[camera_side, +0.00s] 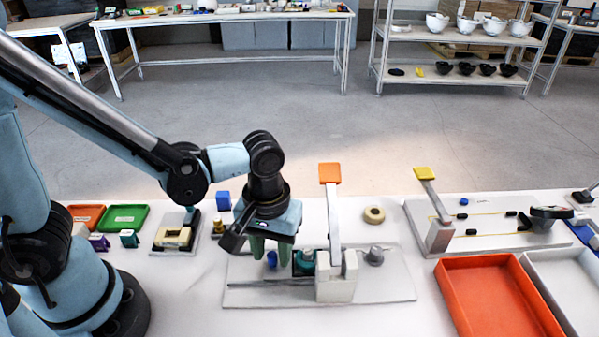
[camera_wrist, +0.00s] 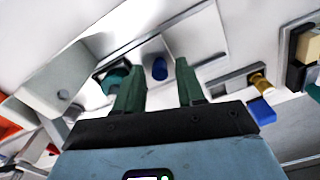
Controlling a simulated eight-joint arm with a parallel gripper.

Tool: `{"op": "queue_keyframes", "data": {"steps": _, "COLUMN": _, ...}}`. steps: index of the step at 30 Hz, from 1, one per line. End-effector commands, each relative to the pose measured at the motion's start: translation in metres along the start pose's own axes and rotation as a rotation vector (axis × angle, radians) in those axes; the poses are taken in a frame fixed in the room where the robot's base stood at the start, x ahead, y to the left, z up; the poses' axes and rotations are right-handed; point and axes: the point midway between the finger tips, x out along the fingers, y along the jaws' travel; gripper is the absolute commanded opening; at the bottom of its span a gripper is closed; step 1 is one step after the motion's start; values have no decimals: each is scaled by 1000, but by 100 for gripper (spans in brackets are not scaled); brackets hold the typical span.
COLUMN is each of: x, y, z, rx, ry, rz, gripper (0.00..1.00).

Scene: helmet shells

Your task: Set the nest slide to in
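The fixture is a grey plate (camera_side: 390,290) with a cream press block (camera_side: 338,288) and a raised lever with an orange pad (camera_side: 330,173). A dark nest (camera_side: 303,262) holding a teal part sits just left of the block; it also shows in the wrist view (camera_wrist: 100,73). A blue knob (camera_side: 272,259), seemingly the slide's handle, stands left of the nest. My gripper (camera_side: 270,250) points down over the knob with its green fingers apart. In the wrist view the blue knob (camera_wrist: 159,68) appears between the fingertips (camera_wrist: 158,62), with gaps on both sides. Finger height beside the knob is unclear.
Left of the plate are a small fixture with a cream part (camera_side: 174,238), a brass piece (camera_side: 218,226) and a blue block (camera_side: 223,200). A tan ring (camera_side: 374,215) lies behind the plate. At right are a yellow-padded lever (camera_side: 425,173) and an orange tray (camera_side: 495,298).

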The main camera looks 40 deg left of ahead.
Motion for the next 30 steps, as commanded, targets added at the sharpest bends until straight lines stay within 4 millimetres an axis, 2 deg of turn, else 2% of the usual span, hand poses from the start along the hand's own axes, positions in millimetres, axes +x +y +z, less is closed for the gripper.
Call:
{"op": "queue_keyframes", "data": {"steps": 9, "x": 0, "y": 0, "z": 0, "rx": 0, "ry": -1, "rz": 0, "gripper": 44}}
{"op": "queue_keyframes", "data": {"steps": 14, "x": -7, "y": 0, "z": 0, "rx": 0, "ry": -1, "rz": 0, "gripper": 44}}
{"op": "queue_keyframes", "data": {"steps": 30, "x": -75, "y": -1, "z": 1, "rx": 0, "ry": -1, "rz": 0, "gripper": 44}}
